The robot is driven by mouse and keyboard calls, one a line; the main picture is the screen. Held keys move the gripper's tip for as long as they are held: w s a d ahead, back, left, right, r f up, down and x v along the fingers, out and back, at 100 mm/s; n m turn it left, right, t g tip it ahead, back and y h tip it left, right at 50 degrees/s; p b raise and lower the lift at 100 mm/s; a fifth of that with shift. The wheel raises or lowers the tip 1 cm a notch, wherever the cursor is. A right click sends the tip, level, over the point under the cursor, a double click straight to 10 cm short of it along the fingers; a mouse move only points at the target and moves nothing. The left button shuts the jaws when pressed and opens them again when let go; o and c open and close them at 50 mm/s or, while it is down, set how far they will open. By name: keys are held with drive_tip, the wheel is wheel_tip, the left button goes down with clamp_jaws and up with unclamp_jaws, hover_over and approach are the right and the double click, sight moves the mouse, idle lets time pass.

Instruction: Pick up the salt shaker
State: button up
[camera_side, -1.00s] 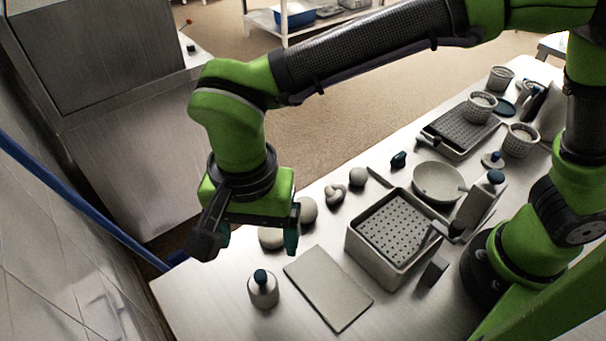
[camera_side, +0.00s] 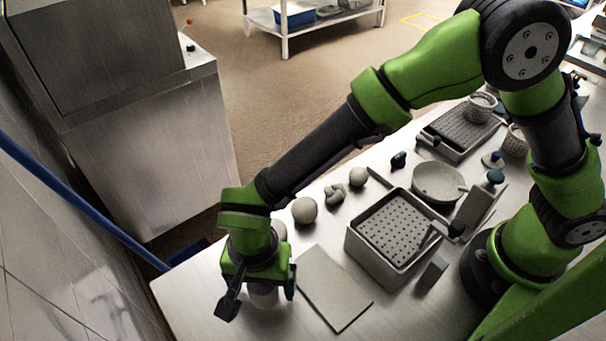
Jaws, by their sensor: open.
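The salt shaker (camera_side: 263,298), a small rounded pale body, stands upright near the left front corner of the table. Its blue knob is now hidden under my gripper. My gripper (camera_side: 260,293) points down over the shaker and is open, with one finger on each side of it. The body shows between and below the fingers. I cannot tell whether either finger touches it.
A flat grey board (camera_side: 333,288) lies just right of the shaker. A perforated basket (camera_side: 361,251) stands beyond it. Round items (camera_side: 305,210) lie along the back edge. A bowl (camera_side: 438,182) and a blue-capped bottle (camera_side: 481,205) are farther right.

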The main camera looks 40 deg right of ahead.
drive_tip(key=shift+f, duration=0.45)
drive_tip(key=c, duration=1.2)
